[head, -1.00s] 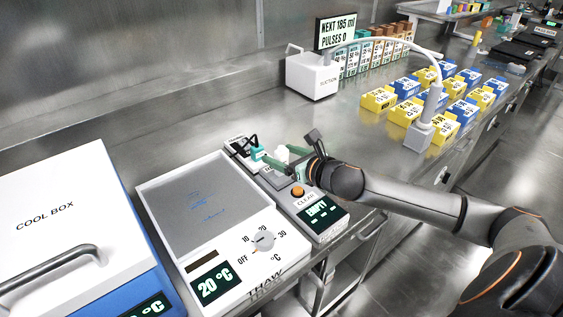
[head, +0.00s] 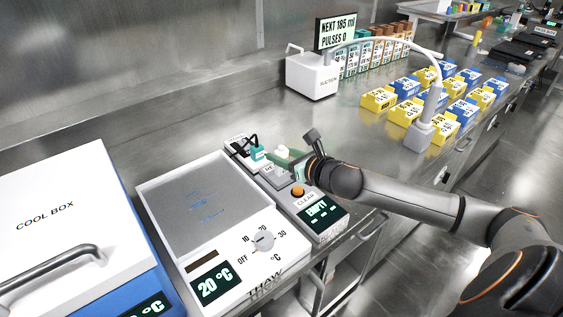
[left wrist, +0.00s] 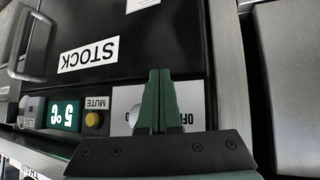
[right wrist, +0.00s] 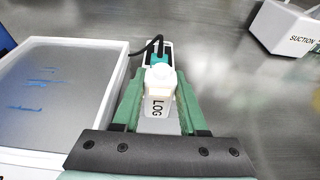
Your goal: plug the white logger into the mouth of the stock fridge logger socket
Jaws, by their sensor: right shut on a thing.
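The white logger (right wrist: 160,80) is between the green fingers of my right gripper (right wrist: 159,92) in the right wrist view, and the gripper is shut on it. In the head view, the logger (head: 282,150) shows as a small white tip beside my right gripper (head: 287,159), over the narrow grey device beside the thaw plate. In the left wrist view, the stock fridge (left wrist: 90,55) appears upside down. My left gripper (left wrist: 158,75) is shut and empty before its panel.
A teal plug (head: 258,152) with a black cable sits at the device's far end. The thaw plate (head: 165,205) and cool box (head: 50,190) stand left. A suction unit (head: 312,77) and several yellow and blue blocks stand farther back. The fridge panel has a MUTE button (left wrist: 93,120).

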